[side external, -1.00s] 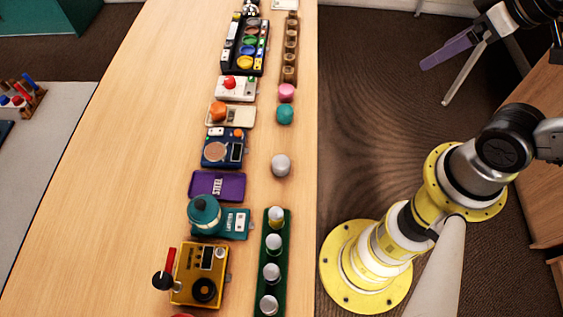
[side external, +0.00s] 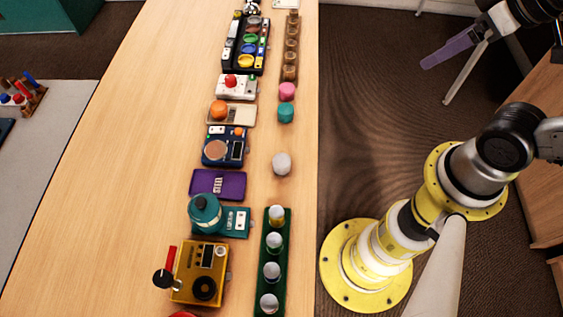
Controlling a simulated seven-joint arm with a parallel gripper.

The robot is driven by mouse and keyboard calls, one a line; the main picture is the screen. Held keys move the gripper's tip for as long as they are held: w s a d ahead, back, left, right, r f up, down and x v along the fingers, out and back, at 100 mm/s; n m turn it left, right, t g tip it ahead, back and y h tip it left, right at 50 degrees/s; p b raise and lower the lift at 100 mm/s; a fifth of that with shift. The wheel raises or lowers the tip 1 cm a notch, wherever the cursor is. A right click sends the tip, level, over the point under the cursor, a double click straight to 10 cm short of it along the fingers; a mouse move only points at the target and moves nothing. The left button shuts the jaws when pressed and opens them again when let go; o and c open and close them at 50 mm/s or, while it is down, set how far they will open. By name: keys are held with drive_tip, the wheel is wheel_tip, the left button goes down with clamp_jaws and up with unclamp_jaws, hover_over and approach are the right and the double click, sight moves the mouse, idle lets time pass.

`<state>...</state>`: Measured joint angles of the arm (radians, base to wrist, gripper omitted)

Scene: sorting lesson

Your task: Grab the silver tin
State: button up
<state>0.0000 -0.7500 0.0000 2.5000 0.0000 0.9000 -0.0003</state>
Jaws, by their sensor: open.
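Several small round tins with silver tops stand in a row in a long green rack (side external: 288,260) near the table's right edge. The one at the rack's far end (side external: 276,213) has a yellowish side. A lone pale silver-grey rounded piece (side external: 281,163) stands on bare table beyond the rack. I cannot tell which of these is the silver tin. My gripper (side external: 446,55) is at the upper right, partly cut off by the frame, off the table and well away from these pieces. A purple finger shows; it is open and nothing shows in it.
A teal piece (side external: 286,113) and a pink piece (side external: 287,91) stand farther along, before a brown rack (side external: 290,50). Left of them are a yellow box with a red lever (side external: 203,273), a teal device (side external: 205,213) and a purple plate (side external: 217,184). The table's left side is clear.

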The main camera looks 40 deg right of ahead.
drive_tip(key=w+a+r+n, duration=0.25)
drive_tip(key=w+n, duration=0.35)
drive_tip(key=w, duration=0.3)
drive_tip(key=n+g, duration=0.6)
drive_tip(key=n, duration=0.2)
hover_over(282, 160)
wheel_tip(282, 160, down, 22)
drive_tip(key=f, duration=0.7)
drive_tip(key=shift+w+d+f, duration=0.15)
drive_tip(key=shift+d+f, duration=0.1)
drive_tip(key=shift+d, duration=0.1)
drive_tip(key=shift+a+f, duration=0.2)
drive_tip(key=shift+f, duration=1.15)
drive_tip(key=shift+a+f, duration=0.2)
drive_tip(key=shift+f, duration=1.15)
